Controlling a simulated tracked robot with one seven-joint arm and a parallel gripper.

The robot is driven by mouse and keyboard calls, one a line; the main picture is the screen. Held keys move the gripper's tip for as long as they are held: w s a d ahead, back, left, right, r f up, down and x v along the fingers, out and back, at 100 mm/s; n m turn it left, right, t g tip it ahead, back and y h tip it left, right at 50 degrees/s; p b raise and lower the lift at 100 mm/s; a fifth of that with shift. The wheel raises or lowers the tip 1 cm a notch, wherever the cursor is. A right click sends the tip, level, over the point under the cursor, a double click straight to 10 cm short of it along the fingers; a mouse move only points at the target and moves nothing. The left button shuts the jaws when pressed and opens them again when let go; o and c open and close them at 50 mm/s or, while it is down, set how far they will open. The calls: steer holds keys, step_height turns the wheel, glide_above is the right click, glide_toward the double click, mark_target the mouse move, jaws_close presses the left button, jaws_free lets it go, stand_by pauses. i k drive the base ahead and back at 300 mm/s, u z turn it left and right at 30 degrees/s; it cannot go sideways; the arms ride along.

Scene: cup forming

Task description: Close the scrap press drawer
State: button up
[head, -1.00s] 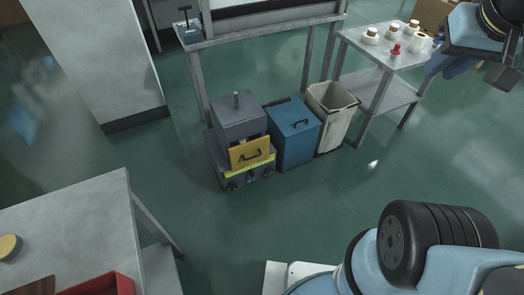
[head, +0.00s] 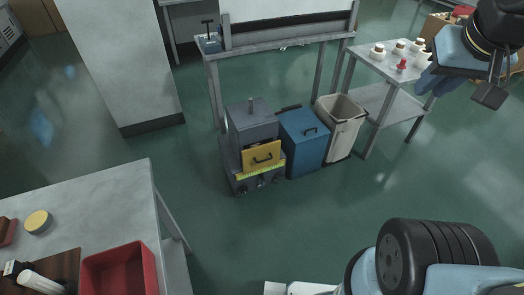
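The scrap press (head: 250,117) is a grey box-shaped machine on the floor, with a short post on its top. The drawer's inside is hidden. My arm runs from the lower right and shows again at the upper right, far from the drawer. I cannot make out my gripper's fingers there, and nothing of mine touches the press.
A grey table (head: 110,190) with a red tray (head: 120,270) fills the lower left. A pillar (head: 125,65) stands behind left. The green floor before the press is clear.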

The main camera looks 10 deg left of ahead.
mark_target(263, 156)
steer(key=i, duration=0.9)
steer(key=z, duration=0.05)
